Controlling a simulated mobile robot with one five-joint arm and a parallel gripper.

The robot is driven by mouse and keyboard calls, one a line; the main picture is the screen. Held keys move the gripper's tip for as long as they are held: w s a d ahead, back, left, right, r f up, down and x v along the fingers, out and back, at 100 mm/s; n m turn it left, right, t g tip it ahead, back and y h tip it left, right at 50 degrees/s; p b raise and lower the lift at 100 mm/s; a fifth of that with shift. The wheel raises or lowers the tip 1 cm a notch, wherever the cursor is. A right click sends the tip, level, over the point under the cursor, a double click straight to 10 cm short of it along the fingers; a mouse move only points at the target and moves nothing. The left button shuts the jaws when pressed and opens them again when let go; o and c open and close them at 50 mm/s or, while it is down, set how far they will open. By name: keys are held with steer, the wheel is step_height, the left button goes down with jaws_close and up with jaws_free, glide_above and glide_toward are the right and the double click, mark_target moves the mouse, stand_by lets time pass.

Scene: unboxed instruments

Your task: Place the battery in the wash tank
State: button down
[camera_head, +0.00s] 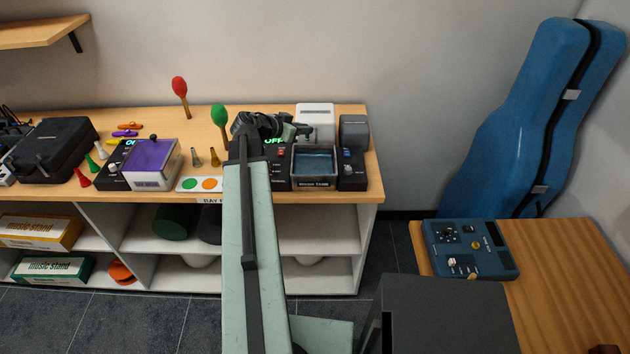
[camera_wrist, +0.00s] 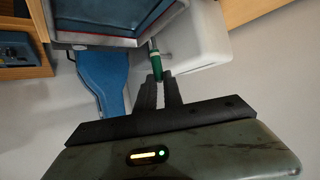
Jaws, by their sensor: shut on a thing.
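My gripper (camera_head: 300,131) reaches over the back part of the shelf top, behind the wash tank. The wash tank (camera_head: 313,183) is a dark open-topped box with a label and bluish water inside. In the wrist view, my gripper (camera_wrist: 158,82) is shut on a small green cylinder with a pale band, the battery (camera_wrist: 155,60). The battery is too small to make out in the head view. The tank (camera_wrist: 85,42) appears at the upper left of the wrist view, beside the battery; I cannot tell the height between them.
A white box (camera_head: 315,113) stands behind the tank, and a grey device (camera_head: 354,130) stands at the right. A black unit with a green display (camera_head: 278,172) adjoins the tank's left. A green maraca (camera_head: 219,115) stands left of my arm. A blue instrument case (camera_head: 510,130) leans at right.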

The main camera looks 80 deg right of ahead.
steer(key=s, duration=0.1)
steer(key=b, duration=1)
glide_above(308, 166)
step_height(308, 166, down, 11)
steer(key=shift+d+r, duration=0.1)
steer(key=shift+r, duration=0.2)
steer(key=shift+f, duration=0.2)
steer(key=c, duration=1.5)
jaws_free()
steer(key=shift+r, duration=0.1)
